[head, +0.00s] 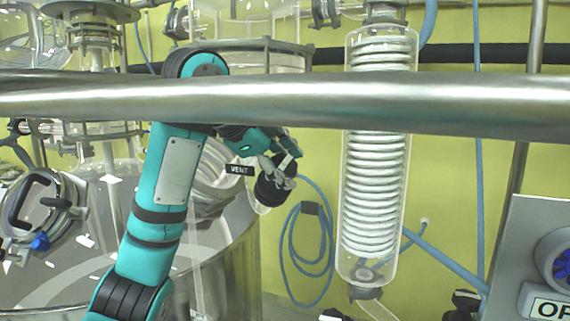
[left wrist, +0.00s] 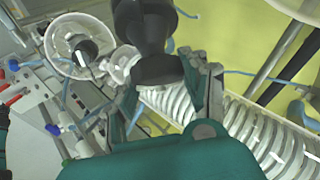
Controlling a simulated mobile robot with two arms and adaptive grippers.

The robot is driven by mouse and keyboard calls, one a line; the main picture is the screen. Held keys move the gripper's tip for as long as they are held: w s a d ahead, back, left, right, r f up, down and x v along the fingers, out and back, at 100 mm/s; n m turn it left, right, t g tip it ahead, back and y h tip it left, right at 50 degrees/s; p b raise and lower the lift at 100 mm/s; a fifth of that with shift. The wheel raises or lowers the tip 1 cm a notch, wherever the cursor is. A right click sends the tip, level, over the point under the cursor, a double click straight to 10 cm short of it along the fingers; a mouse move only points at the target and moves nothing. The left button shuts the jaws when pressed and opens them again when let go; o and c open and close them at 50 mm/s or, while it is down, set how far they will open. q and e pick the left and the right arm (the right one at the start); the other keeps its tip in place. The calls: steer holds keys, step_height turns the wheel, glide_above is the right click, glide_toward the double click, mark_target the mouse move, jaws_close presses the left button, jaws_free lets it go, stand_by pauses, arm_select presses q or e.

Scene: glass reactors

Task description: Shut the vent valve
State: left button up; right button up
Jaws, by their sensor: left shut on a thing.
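The black "VENT" label (head: 239,170) shows in the head view beside my left gripper (head: 280,172). The gripper is shut on a dark, rounded part, which I take to be the vent valve's handle (head: 268,191). In the left wrist view, this black handle (left wrist: 150,35) rises from between the fingers of my left gripper (left wrist: 168,78). The fingers hide part of the handle, and its turn angle is hard to tell. My right gripper is not in view.
A thick steel rail (head: 300,103) crosses in front of my left arm. A glass coil condenser (head: 375,190) stands right of the gripper. A coiled blue hose (head: 290,255) hangs on the yellow wall. A grey panel (head: 535,245) is at the right.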

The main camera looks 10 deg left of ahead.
arm_select(q)
steer(key=m+g, duration=0.2)
steer(key=m, duration=0.1)
steer(key=shift+f+g, duration=0.1)
steer(key=shift+g, duration=0.3)
steer(key=shift+f+m+g+y, duration=0.1)
steer(key=shift+m+g+y, duration=0.4)
steer(key=shift+m+g, duration=0.4)
steer(key=shift+f, duration=0.1)
steer(key=o, duration=1.2)
steer(key=shift+r, duration=0.2)
